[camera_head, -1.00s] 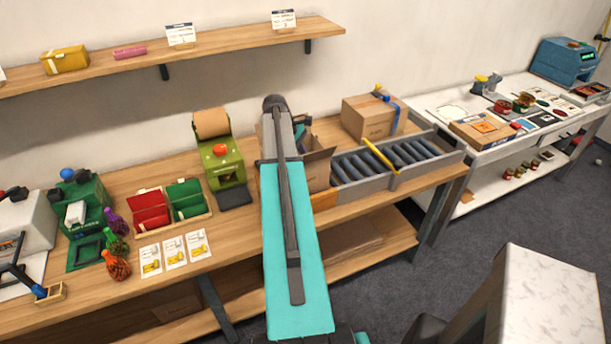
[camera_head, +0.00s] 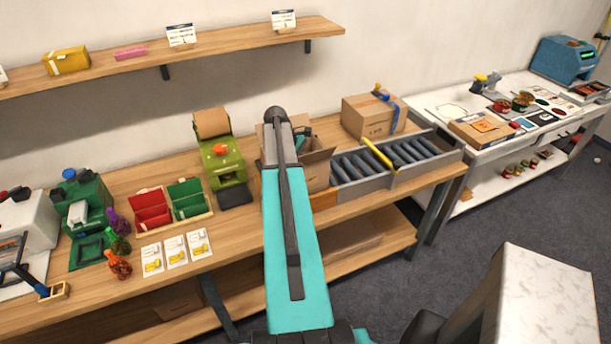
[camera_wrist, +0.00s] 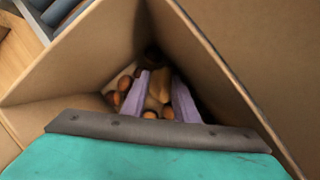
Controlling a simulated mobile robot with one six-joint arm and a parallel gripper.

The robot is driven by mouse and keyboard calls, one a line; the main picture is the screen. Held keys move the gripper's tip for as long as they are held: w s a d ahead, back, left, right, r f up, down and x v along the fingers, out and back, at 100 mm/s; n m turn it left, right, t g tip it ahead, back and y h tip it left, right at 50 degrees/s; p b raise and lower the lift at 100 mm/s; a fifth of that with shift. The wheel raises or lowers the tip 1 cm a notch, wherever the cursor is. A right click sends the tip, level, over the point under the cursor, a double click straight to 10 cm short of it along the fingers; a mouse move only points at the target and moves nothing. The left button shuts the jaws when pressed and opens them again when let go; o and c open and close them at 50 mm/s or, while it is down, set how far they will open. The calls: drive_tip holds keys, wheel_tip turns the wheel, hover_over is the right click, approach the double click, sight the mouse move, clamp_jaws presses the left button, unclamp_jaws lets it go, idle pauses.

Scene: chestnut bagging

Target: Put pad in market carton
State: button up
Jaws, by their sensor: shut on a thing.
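The open market carton (camera_head: 318,172) stands on the bench left of the roller conveyor, partly hidden behind my arm. Its brown walls (camera_wrist: 225,65) surround my gripper in the wrist view. My gripper (camera_wrist: 158,92) points down inside the carton, with two pale lilac fingers. It is shut on a tan, crumpled-looking pad (camera_wrist: 158,84) between the fingers. Several chestnuts (camera_wrist: 124,84) show low in the carton around the fingers. The pad's lower part and whether it touches the bottom are hard to tell. In the head view the fingers are hidden.
A roller conveyor (camera_head: 392,160) with a yellow bar adjoins the carton. A closed box (camera_head: 368,118) stands behind it. A green paper dispenser (camera_head: 222,165) and red and green bins (camera_head: 170,206) are to the left. Several cards (camera_head: 176,251) lie near the bench's front edge.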

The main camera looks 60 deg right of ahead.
drive_tip(key=shift+f, duration=0.15)
drive_tip(key=o, duration=0.8)
drive_tip(key=shift+r, duration=0.2)
drive_tip(key=shift+b+v, duration=2.25)
drive_tip(key=shift+v, duration=3.75)
